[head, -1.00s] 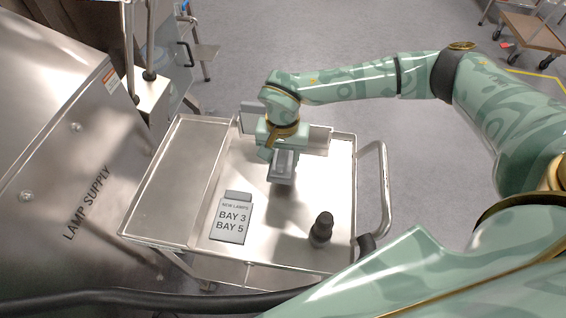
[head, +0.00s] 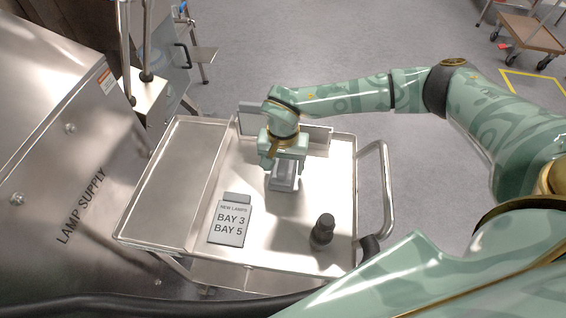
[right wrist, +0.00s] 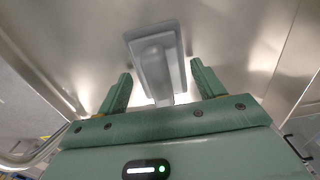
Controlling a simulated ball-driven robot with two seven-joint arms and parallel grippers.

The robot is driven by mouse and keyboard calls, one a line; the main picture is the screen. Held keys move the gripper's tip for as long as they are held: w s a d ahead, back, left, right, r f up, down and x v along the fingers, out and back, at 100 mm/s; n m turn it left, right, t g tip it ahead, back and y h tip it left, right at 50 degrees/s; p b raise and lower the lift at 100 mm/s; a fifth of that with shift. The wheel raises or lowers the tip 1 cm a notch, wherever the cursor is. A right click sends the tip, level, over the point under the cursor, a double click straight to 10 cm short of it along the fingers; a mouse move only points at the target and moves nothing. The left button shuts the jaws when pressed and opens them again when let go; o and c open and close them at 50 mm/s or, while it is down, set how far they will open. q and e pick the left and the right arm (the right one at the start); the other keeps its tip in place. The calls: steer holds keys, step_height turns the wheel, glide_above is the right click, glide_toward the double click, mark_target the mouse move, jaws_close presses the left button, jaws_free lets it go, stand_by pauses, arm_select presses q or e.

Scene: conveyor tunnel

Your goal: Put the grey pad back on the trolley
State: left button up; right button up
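The grey pad (head: 284,182) lies on the trolley's (head: 270,255) bare metal top, right of the sign card. My right gripper (head: 285,165) is directly above it, pointing down, and partly hides it. In the right wrist view the pad (right wrist: 177,40) shows with its raised grey handle (right wrist: 156,70) towards me. The two green fingers of the right gripper (right wrist: 162,85) stand apart on either side of the handle, with a gap on both sides. The gripper is open and holds nothing. My left gripper is not in view.
A sign card (head: 230,222) reading "NEW LAMPS BAY 3 BAY 5" and a dark knobbed object (head: 322,230) stand on the trolley. A grey upright box (head: 250,120) is behind the gripper. The lamp supply cabinet (head: 60,150) flanks the left. The trolley's left section (head: 180,180) is empty.

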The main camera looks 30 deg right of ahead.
mark_target(283, 162)
step_height(283, 162, up, 12)
steer(key=p, duration=0.3)
steer(key=shift+r, duration=0.15)
stand_by(0.4)
